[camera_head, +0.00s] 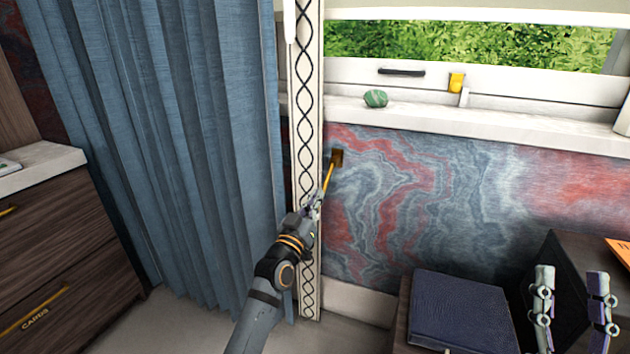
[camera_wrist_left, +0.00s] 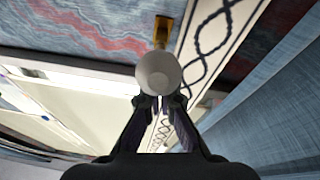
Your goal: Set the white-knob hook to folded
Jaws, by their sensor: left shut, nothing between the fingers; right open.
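The hook's small brass plate (camera_head: 336,157) is fixed to the marbled wall below the window sill, just right of the patterned strip. Its brass rod stands out from the plate towards my left gripper (camera_head: 318,203). In the left wrist view the round white knob (camera_wrist_left: 159,72) is directly in front of the tips of my left gripper (camera_wrist_left: 160,104), with the brass mount (camera_wrist_left: 163,30) behind it. The left fingers are shut with nothing between them; I cannot tell whether they touch the knob. In the head view the knob is hidden. My right gripper (camera_head: 573,305) is open and empty at lower right.
A blue curtain (camera_head: 170,140) hangs left of the patterned strip (camera_head: 305,90). A green stone (camera_head: 375,98) lies on the white sill (camera_head: 480,122). A dark blue book (camera_head: 460,310) is near the right gripper. A drawer cabinet (camera_head: 60,240) stands at left.

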